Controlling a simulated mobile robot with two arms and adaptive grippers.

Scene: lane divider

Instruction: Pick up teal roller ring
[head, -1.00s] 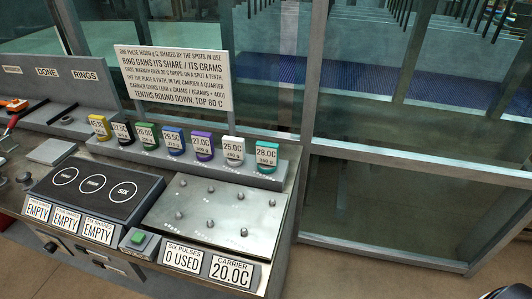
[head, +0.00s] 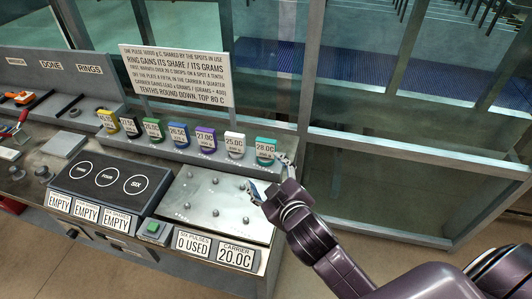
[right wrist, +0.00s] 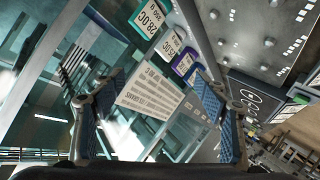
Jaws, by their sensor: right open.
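The teal roller ring (head: 265,149) stands at the right end of the row on the grey ledge, with a white 28.0C tag on its front. In the right wrist view its tag and teal edge (right wrist: 147,18) show at the top. My right gripper (head: 267,177) is open and empty, just in front of and below the teal ring in the head view, apart from it as far as I can tell. Its two blue-padded fingers (right wrist: 162,115) stand wide apart in the right wrist view. My left gripper is not in view.
White (head: 235,145), purple (head: 206,139), blue (head: 179,135), green, black and yellow rings stand left of the teal one. A metal plate with pegs (head: 205,208) lies in front. A black three-spot pad (head: 104,181) is further left. A white sign (head: 177,75) rises behind the row.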

